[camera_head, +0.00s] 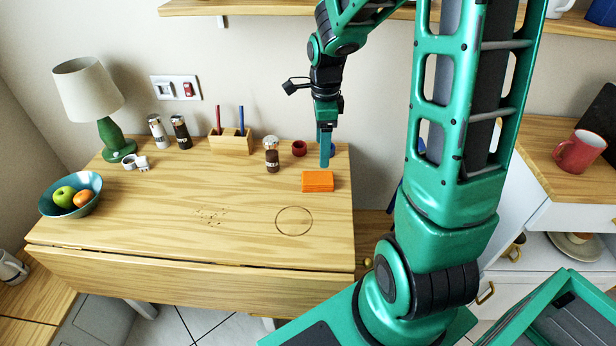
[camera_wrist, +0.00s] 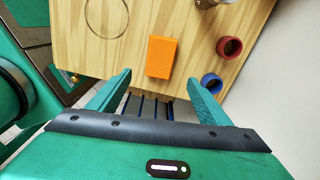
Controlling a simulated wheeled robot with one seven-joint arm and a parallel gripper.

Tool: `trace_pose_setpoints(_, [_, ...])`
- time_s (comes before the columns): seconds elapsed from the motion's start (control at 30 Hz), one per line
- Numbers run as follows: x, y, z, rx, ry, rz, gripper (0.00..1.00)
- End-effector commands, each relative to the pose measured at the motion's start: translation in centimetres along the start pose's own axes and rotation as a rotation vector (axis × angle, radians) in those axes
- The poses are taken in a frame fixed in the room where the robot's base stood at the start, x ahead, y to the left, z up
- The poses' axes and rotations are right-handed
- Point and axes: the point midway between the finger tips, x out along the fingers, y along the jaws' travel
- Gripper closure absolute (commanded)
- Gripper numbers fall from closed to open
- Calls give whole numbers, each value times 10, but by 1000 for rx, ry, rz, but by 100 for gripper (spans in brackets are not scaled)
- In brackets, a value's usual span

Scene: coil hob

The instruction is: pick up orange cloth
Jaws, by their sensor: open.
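The orange cloth (camera_head: 318,181) is a small folded rectangular block lying on the wooden table near its right edge. It also shows in the wrist view (camera_wrist: 161,57), ahead of the fingers. My gripper (camera_head: 326,158) points down above the table, at the cloth's far side in the head view. In the wrist view my gripper (camera_wrist: 161,84) is open, with its two green fingers spread and nothing between them; the cloth lies beyond the fingertips and appears apart from them.
A blue cup (camera_wrist: 211,82) shows near the right finger. A wooden pen holder (camera_head: 231,144) stands farther back. The table's front (camera_head: 150,235) is clear except for crumbs and a ring stain.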

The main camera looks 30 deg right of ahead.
Motion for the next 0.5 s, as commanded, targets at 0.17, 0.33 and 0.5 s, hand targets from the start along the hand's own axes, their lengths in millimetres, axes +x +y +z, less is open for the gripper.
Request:
trace_pose_setpoints(0.17, [17,-2,8,26,-4,5,28])
trace_pose_setpoints(0.33, [43,0,12,19,-3,6,28])
trace_pose_setpoints(0.5, [58,1,15,15,-3,4,28])
